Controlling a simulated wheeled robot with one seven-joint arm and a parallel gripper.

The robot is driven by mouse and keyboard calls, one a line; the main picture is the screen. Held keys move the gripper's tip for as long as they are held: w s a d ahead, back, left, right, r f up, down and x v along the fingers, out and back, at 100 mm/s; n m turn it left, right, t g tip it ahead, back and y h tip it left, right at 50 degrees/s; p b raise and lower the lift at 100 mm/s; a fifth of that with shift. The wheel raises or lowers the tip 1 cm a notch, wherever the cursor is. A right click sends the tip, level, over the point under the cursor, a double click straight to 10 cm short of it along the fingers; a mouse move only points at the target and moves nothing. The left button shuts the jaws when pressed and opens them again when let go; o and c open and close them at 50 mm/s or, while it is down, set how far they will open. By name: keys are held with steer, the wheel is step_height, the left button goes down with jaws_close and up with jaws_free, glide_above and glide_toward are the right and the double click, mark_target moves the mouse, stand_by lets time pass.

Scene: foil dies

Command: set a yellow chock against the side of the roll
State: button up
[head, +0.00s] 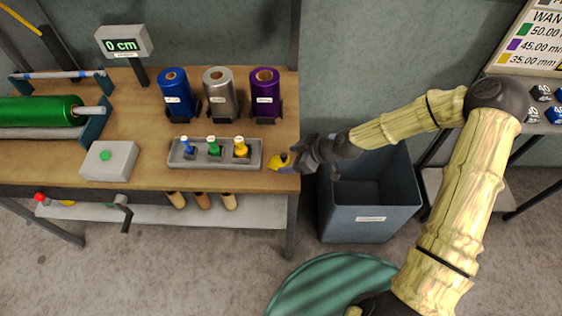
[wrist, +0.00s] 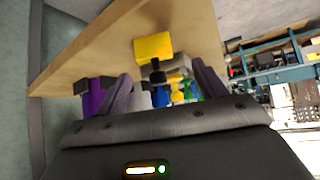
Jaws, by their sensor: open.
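A yellow chock (head: 278,163) with a dark part on it sits at the right end of the wooden bench. In the wrist view the yellow chock (wrist: 154,47) is just beyond my fingertips, its dark knob towards me. My gripper (head: 298,160) is open at the bench's right edge, close to the chock; in the wrist view my gripper (wrist: 162,88) has its fingers spread, and I cannot tell whether they touch it. A green roll (head: 40,111) lies on its side in a cradle at the far left. Blue (head: 175,95), silver (head: 218,97) and purple (head: 265,97) rolls stand upright at the back.
A grey tray (head: 255,163) holds blue, green and yellow-topped pieces left of the chock. A grey box with a green button (head: 109,160) and a "0 cm" display (head: 123,42) stand farther left. A blue-grey bin (head: 370,215) stands on the floor right of the bench.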

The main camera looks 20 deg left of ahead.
mark_target(282, 160)
steer(key=shift+f, duration=0.1)
steer(key=shift+w+p+x, duration=0.15)
steer(key=shift+p+x, duration=0.35)
steer(key=shift+x, duration=0.8)
steer(key=shift+w+p+x, duration=0.1)
steer(key=shift+p+x, duration=0.35)
steer(key=shift+x, duration=0.85)
steer(key=shift+d+f, duration=0.1)
steer(key=shift+d, duration=0.15)
steer(key=c, duration=1.2)
step_height(282, 160, up, 10)
steer(key=shift+b, duration=0.95)
